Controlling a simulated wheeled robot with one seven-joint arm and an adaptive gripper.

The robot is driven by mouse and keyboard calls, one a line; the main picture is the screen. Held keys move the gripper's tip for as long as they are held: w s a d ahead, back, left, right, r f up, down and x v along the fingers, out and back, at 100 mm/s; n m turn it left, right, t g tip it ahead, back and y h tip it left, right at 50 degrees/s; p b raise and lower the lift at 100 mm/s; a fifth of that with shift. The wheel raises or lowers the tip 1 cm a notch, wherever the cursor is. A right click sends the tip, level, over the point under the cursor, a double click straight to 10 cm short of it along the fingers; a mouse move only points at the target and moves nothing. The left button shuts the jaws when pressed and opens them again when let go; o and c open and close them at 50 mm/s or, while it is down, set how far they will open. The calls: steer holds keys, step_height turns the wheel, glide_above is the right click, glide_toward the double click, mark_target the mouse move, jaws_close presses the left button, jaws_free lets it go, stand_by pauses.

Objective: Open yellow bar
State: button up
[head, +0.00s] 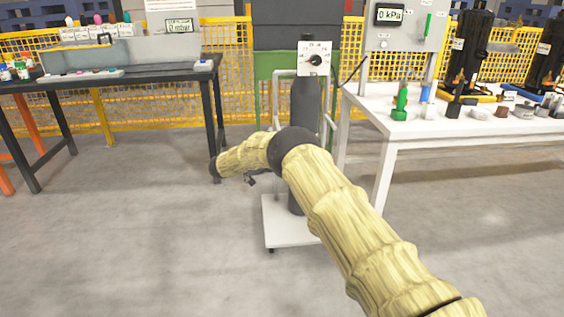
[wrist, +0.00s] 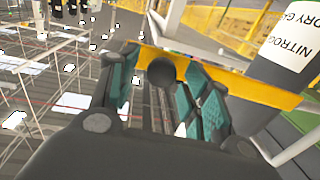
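The yellow bar (wrist: 250,88) runs across the wrist view in front of the dark gas cylinder (wrist: 262,76), whose white label reads nitrogen. A round dark knob (wrist: 160,72) shows at the bar's left part, between my fingers. My gripper (wrist: 166,82) has teal-padded fingers standing apart on either side of the knob. I cannot tell whether they touch it. In the head view my gripper (head: 252,179) is small and partly hidden by my wrist, beside the cylinder (head: 305,102). The bar is not visible there, as my arm covers that area.
The cylinder stands on a white wheeled trolley (head: 283,222) with a pale tube frame. A dark workbench (head: 130,74) is at left. A white table (head: 450,122) with fittings and black pumps is at right. A yellow mesh fence (head: 225,105) runs behind. The front floor is clear.

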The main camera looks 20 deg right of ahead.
steer(key=shift+a+f, duration=0.1)
steer(key=shift+a, duration=0.05)
steer(key=w+a, duration=0.2)
steer(key=a, duration=0.9)
steer(key=shift+a, duration=0.35)
